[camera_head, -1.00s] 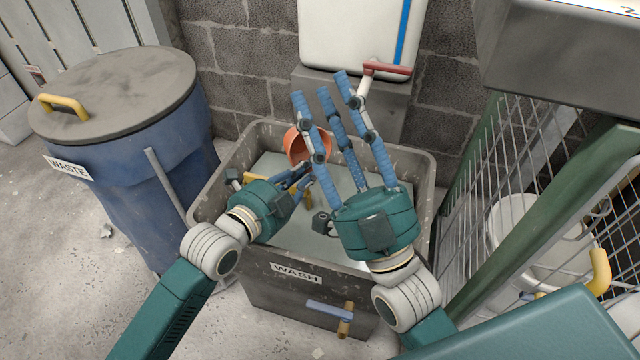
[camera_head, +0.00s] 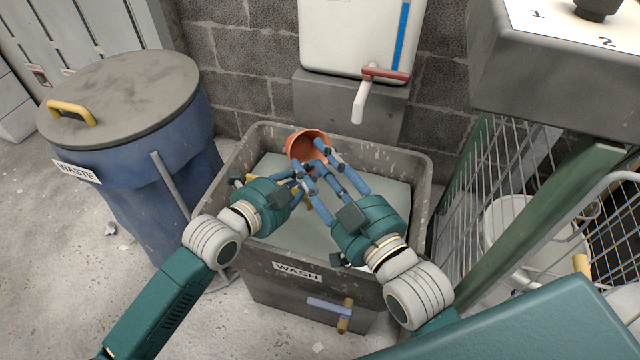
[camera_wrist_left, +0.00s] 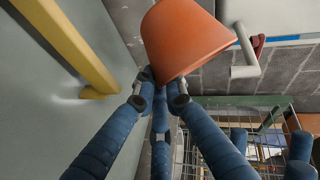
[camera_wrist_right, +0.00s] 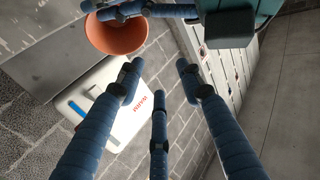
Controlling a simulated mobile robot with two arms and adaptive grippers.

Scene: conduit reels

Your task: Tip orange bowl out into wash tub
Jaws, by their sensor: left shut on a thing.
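The orange bowl (camera_head: 306,141) is tilted on its side above the far part of the wash tub (camera_head: 250,252), its opening toward the head camera. My left gripper (camera_head: 300,172) is shut on the bowl's edge; its fingertips meet at the bowl (camera_wrist_left: 180,38) in the left wrist view. My right gripper (camera_head: 328,168) is close to the right of the left one, its fingers pointing toward the bowl. In the right wrist view its fingers are spread and empty, with the bowl (camera_wrist_right: 115,38) beyond them. No contents show falling from the bowl.
The tub holds greyish water and a yellow bar (camera_wrist_left: 70,42). A tap (camera_head: 360,100) with a red lever overhangs its back edge. A lidded blue waste bin (camera_head: 165,190) stands left; a wire cage (camera_head: 480,205) stands right.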

